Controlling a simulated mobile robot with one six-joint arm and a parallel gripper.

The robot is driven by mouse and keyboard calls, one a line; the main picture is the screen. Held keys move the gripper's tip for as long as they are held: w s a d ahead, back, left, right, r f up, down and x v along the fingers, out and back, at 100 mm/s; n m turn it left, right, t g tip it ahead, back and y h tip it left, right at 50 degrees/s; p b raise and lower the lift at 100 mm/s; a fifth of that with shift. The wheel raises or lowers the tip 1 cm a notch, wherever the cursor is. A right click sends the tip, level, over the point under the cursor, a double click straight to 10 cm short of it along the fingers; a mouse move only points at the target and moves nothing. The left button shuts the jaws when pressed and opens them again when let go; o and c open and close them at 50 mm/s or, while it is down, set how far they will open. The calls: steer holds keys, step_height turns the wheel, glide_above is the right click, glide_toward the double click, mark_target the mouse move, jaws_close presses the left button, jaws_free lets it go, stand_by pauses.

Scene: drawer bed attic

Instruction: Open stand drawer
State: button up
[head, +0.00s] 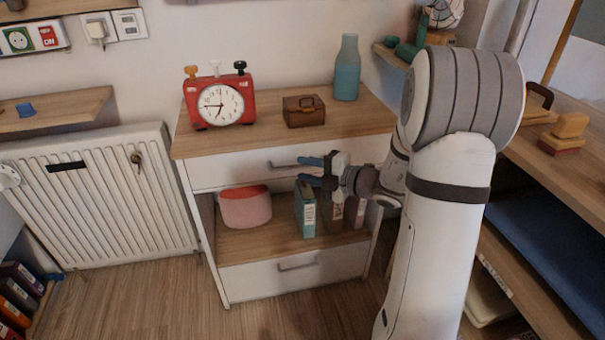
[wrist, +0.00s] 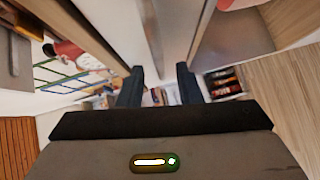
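The stand (head: 232,248) is a wooden-topped cabinet with a white upper drawer (head: 228,175), an open shelf and a white lower drawer (head: 250,281). Both drawers look closed. The upper drawer has a grey bar handle (head: 284,164); the lower one has a similar handle (head: 298,264). My gripper (head: 308,171) has blue fingers pointing left, in front of the upper drawer near the right end of its handle. In the wrist view my gripper (wrist: 158,86) has its fingers apart, with a white panel ahead. I cannot tell whether the handle lies between the fingers.
A red alarm clock (head: 218,101), a brown box (head: 304,111) and a blue bottle (head: 347,70) stand on top. A pink pot (head: 245,207) and books (head: 306,208) sit on the open shelf. A radiator (head: 95,200) is left; the floor in front is clear.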

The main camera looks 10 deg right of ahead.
steer(key=shift+x, duration=1.05)
steer(key=shift+c, duration=0.2)
jaws_close()
